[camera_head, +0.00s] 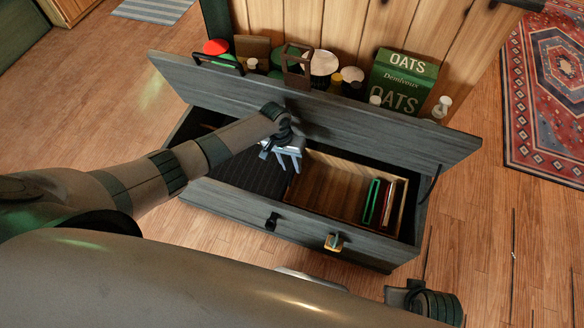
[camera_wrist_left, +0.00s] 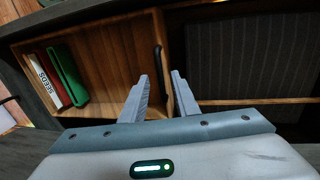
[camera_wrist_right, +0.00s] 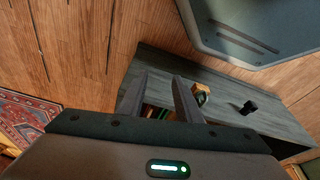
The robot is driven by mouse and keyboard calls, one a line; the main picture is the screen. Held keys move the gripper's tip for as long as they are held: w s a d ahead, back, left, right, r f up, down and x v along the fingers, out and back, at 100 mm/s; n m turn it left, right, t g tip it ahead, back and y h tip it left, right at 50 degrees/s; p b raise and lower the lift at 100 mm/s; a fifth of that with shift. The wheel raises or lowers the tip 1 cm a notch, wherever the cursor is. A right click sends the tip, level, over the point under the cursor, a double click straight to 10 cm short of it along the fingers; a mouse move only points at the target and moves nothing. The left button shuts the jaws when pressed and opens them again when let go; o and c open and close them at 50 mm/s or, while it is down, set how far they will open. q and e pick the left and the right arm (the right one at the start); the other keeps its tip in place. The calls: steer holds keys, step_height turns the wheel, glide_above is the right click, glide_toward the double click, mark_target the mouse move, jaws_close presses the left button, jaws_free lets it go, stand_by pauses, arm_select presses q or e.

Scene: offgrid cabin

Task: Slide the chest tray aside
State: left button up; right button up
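The wooden chest tray (camera_head: 325,190) sits in the right half of the open grey chest (camera_head: 300,228). It holds a green book or case (camera_head: 372,200), a red one and a pale one at its right end. My left gripper (camera_head: 288,158) reaches down at the tray's left wall. In the left wrist view its two fingers (camera_wrist_left: 160,90) stand apart on either side of that tray wall (camera_wrist_left: 168,75), which has a dark slot. Whether they touch it is unclear. My right gripper (camera_wrist_right: 160,95) is open and empty before the chest's front.
The chest's left half shows a dark ribbed surface (camera_head: 255,175) with free room. The raised lid (camera_head: 340,112) stands behind, with an oats box (camera_head: 400,82) and several jars beyond. Latches (camera_head: 335,242) are on the front. A patterned rug (camera_head: 548,90) lies right.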

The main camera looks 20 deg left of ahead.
arm_select(q)
steer(key=shift+d+f, duration=0.15)
steer(key=shift+f, duration=0.7)
arm_select(e)
steer(key=shift+s+r, duration=0.15)
steer(key=shift+r, duration=0.45)
arm_select(q)
jaws_close()
